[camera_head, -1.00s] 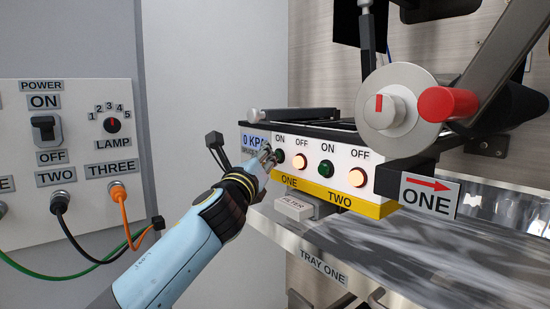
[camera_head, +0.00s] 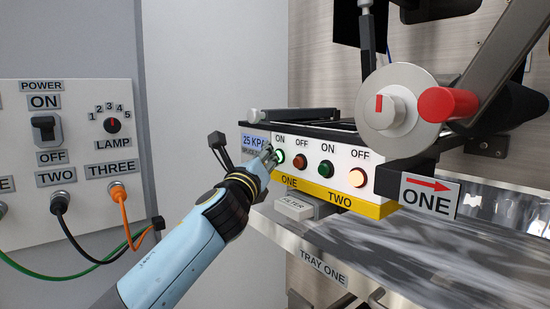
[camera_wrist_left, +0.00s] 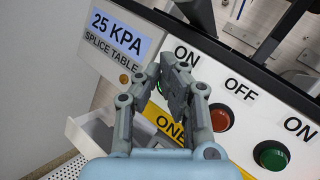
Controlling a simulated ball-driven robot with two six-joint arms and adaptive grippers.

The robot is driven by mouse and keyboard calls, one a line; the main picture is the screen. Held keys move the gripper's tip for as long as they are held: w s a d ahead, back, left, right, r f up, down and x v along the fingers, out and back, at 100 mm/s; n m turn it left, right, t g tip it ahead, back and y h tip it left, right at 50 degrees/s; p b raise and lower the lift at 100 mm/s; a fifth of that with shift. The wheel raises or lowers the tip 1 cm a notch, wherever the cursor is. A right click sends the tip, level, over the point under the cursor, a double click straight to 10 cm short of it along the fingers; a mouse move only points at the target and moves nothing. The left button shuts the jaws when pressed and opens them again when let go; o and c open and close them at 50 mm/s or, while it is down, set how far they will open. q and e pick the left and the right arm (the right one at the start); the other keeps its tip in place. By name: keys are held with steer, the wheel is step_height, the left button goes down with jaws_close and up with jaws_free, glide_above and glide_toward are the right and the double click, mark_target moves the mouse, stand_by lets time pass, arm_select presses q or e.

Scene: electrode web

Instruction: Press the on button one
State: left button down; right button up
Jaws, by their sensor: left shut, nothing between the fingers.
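The white button box (camera_head: 340,165) has two ON/OFF button pairs over a yellow strip marked ONE and TWO. The green on button of pair one (camera_head: 279,156) is lit; in the left wrist view the fingers mostly hide it. The off button of pair one (camera_head: 300,161) is dark red, and shows also in the left wrist view (camera_wrist_left: 222,117). Pair two has a dark green on button (camera_head: 326,169) and a lit off button (camera_head: 357,177). The display (camera_head: 254,142) reads 25 KPA. My left gripper (camera_head: 270,157) is shut and empty, its tips at the on button one; contact is unclear.
A large knob with a red handle (camera_head: 447,104) stands at the right above a metal web (camera_head: 400,250). A filter drawer (camera_head: 294,208) sits under the box. A panel with a power switch (camera_head: 46,130) and cables is at the left.

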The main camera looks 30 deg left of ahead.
arm_select(q)
steer(key=shift+s+a, duration=0.3)
steer(key=shift+s, duration=0.5)
steer(key=s, duration=0.1)
steer(key=s+a, duration=0.1)
steer(key=s, duration=0.1)
steer(key=s+a, duration=0.1)
steer(key=shift+s, duration=0.3)
stand_by(0.5)
